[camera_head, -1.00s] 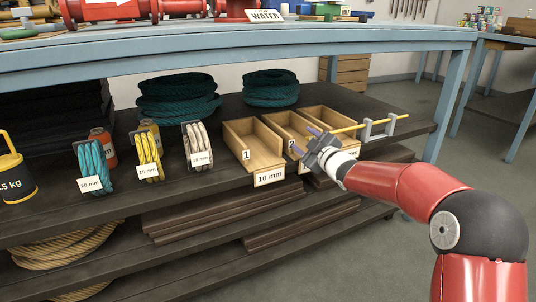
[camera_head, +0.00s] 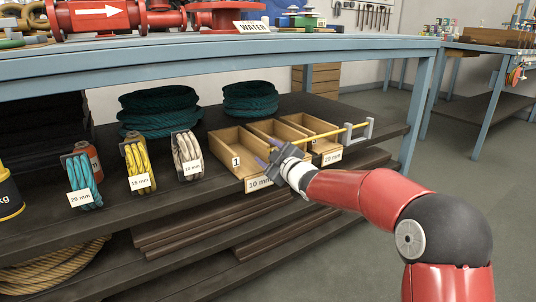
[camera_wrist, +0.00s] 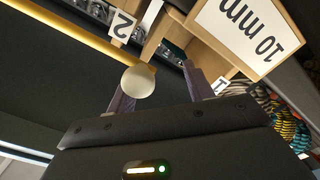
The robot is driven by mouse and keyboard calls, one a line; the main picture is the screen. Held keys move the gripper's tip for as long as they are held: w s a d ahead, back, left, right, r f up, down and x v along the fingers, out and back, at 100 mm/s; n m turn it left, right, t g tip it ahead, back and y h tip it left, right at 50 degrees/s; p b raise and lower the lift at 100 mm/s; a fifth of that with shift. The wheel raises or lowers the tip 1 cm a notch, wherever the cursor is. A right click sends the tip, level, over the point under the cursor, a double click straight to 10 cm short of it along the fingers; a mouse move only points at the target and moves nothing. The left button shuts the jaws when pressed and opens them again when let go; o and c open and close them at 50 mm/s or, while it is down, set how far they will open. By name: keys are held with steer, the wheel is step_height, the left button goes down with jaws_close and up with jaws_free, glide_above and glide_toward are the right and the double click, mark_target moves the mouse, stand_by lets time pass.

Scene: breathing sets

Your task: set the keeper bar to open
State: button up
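The keeper bar (camera_head: 338,134) is a thin yellow rod lying across the front of the wooden trays. Its right end is near a grey bracket (camera_head: 349,130); its left part is hidden behind my gripper in the head view. In the wrist view the yellow bar (camera_wrist: 75,35) has a pale round knob (camera_wrist: 138,82) beside it. My gripper (camera_head: 265,154) is in front of trays 1 and 2. In the wrist view its fingers (camera_wrist: 158,88) are apart, with the knob between them, close against the left finger. I cannot tell whether they touch.
Tray 1 (camera_head: 231,143) and two trays to its right stand on a dark shelf (camera_head: 110,219). White, yellow and teal rope spools stand left of them, teal coils (camera_head: 158,108) behind. A blue bench frame (camera_head: 425,100) rises at the right. Open floor lies beyond.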

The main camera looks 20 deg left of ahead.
steer(key=b+v, duration=0.1)
steer(key=v, duration=0.8)
stand_by(0.6)
